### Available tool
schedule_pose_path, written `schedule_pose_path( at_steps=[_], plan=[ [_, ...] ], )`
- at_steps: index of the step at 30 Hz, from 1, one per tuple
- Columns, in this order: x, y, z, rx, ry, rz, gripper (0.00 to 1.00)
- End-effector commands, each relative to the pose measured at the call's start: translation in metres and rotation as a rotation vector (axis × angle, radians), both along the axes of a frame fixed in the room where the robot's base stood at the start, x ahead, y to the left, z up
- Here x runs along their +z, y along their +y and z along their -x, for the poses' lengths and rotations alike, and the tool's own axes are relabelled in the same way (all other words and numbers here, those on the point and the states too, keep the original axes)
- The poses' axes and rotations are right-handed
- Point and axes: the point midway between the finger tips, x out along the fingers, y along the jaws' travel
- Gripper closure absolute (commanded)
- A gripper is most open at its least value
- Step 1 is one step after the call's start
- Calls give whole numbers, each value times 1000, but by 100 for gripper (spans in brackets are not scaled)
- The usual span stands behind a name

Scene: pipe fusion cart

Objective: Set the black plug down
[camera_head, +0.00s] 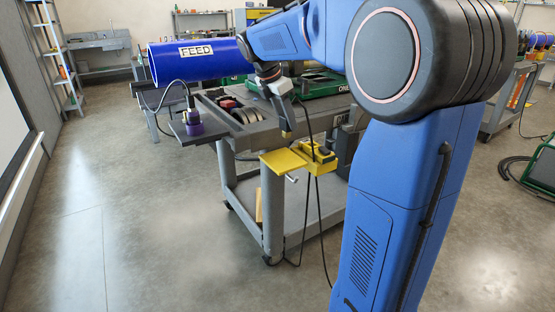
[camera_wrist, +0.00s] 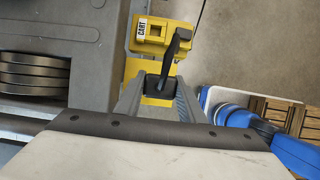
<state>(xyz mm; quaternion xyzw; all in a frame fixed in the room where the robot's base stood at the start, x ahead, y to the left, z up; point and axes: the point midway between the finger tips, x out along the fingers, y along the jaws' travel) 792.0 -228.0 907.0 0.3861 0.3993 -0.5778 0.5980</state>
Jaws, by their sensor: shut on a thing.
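My gripper (camera_head: 287,134) hangs fingers-down over the yellow shelf (camera_head: 281,163) at the cart's corner. In the wrist view, my gripper (camera_wrist: 160,95) is shut on the black plug (camera_wrist: 158,85), which sits between the two grey fingertips. A thick black lead (camera_wrist: 178,45) rises from the plug towards the yellow box. The yellow shelf lies beneath the plug in this view; whether they touch cannot be told. The yellow box (camera_wrist: 148,32), labelled CART, stands beside the shelf; it also shows in the head view (camera_head: 318,164). The plug is not clear in the head view.
The grey cart (camera_head: 272,200) carries dark round inserts (camera_head: 243,116) and a green-framed machine. A blue FEED pipe (camera_head: 197,61) lies at its left, above a purple-based device (camera_head: 194,129). Black cables hang beside the cart. The floor at left is clear.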

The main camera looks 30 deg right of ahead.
Motion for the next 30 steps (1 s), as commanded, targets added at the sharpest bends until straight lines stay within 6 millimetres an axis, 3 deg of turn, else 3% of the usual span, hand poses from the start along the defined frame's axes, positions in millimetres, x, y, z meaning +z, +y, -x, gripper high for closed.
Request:
schedule_pose_path(
  at_steps=[6,16,21,30],
  plan=[
    [-38,0,1,0,3,0,88],
    [-63,0,0,0,1,0,88],
    [-85,0,0,0,2,0,88],
    [-90,0,0,0,0,0,88]
  ],
)
